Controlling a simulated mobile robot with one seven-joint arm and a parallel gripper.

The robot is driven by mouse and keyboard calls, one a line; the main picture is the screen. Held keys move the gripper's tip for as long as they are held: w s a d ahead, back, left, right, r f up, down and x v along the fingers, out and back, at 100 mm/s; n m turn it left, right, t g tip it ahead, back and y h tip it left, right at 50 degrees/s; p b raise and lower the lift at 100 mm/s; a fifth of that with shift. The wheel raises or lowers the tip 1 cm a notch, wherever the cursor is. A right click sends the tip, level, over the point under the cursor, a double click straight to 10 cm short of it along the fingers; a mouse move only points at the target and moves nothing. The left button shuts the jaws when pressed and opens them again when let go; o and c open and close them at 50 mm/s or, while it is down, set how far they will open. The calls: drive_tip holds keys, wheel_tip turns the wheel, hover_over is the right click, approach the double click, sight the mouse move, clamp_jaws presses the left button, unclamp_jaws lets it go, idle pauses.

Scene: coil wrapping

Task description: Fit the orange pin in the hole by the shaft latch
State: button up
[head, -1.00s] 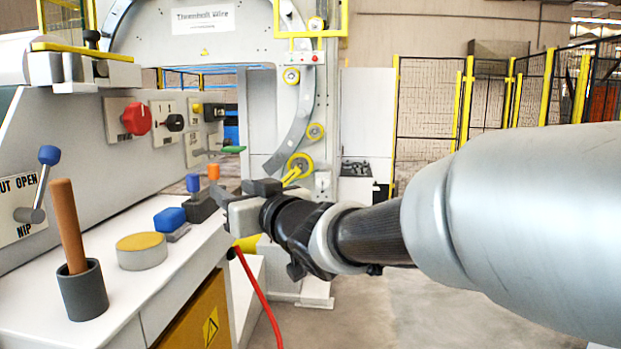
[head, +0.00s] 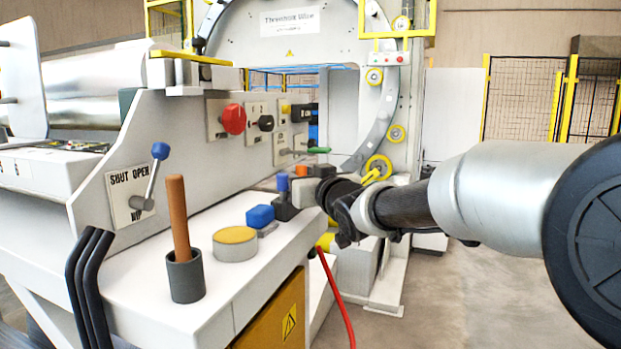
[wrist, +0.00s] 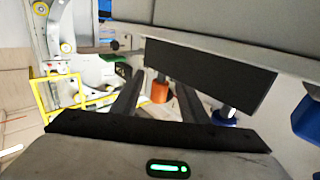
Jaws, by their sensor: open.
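The orange pin (head: 298,170) stands in a dark block at the far end of the white ledge, beside a blue pin (head: 282,182). In the wrist view the orange pin (wrist: 159,92) shows between the two dark fingers of my open gripper (wrist: 158,80). In the head view my gripper (head: 322,186) is at the block, partly hidden. A green-handled lever (head: 318,150) sits on the panel behind; I cannot make out the shaft latch or its hole.
A red knob (head: 233,119) juts from the panel. A red cable (head: 337,300) hangs in front. The floor at right is clear.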

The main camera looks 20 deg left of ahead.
clamp_jaws()
